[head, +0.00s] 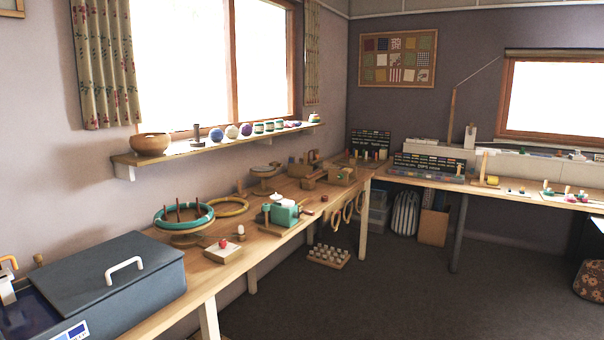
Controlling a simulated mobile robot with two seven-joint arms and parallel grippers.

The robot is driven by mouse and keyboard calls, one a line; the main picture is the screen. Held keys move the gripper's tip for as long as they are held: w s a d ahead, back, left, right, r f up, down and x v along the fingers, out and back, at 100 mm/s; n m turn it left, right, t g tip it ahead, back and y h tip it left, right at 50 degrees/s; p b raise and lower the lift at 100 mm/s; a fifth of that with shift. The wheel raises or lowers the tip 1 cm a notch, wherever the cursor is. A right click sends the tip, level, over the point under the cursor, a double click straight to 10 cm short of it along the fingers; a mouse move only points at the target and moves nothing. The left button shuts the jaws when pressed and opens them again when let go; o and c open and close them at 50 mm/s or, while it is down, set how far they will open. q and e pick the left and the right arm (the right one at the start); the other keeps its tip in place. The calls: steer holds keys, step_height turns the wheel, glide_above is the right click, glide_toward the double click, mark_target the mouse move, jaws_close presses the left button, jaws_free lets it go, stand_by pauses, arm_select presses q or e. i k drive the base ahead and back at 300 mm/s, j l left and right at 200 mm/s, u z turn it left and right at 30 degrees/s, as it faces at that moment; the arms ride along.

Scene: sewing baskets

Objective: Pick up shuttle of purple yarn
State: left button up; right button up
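I cannot make out a shuttle of purple yarn for certain at this distance. A purple ball of yarn (231,132) sits on the wall shelf (190,151) under the window, among other balls and spools. Small colored items on the far tables are too small to tell apart. Neither of my grippers shows in the head view.
A wooden bench (222,276) runs along the left wall, holding a dark blue box (115,275), a teal ring (163,219) and a green-topped device (284,213). A peg rack (328,257) stands on the floor. The middle carpet (400,295) is clear.

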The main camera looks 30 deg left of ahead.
mark_target(308, 176)
steer(key=i+j+u, duration=0.3)
steer(key=i+u, duration=0.15)
steer(key=i, duration=0.65)
steer(key=i+u, duration=0.4)
steer(key=i, duration=0.75)
steer(key=u, duration=0.4)
steer(key=l+u, duration=0.15)
steer(key=u, duration=0.7)
steer(key=l+u, duration=0.15)
steer(key=u, duration=0.25)
steer(key=l+u, duration=0.3)
steer(key=u, duration=0.15)
steer(key=k+l+u, duration=0.15)
steer(key=u, duration=0.3)
steer(key=k+l+u, duration=0.1)
steer(key=l+u, duration=0.2)
steer(key=u, duration=0.15)
steer(key=k+l+u, duration=0.15)
steer(key=u, duration=0.3)
steer(key=k+l+u, duration=0.15)
steer(key=u, duration=0.3)
steer(key=k+l+u, duration=0.2)
steer(key=k+u, duration=0.15)
steer(key=u, duration=0.15)
steer(key=k+l+u, duration=0.1)
steer(key=k+u, duration=0.35)
steer(key=k+l, duration=0.15)
steer(key=k, duration=0.65)
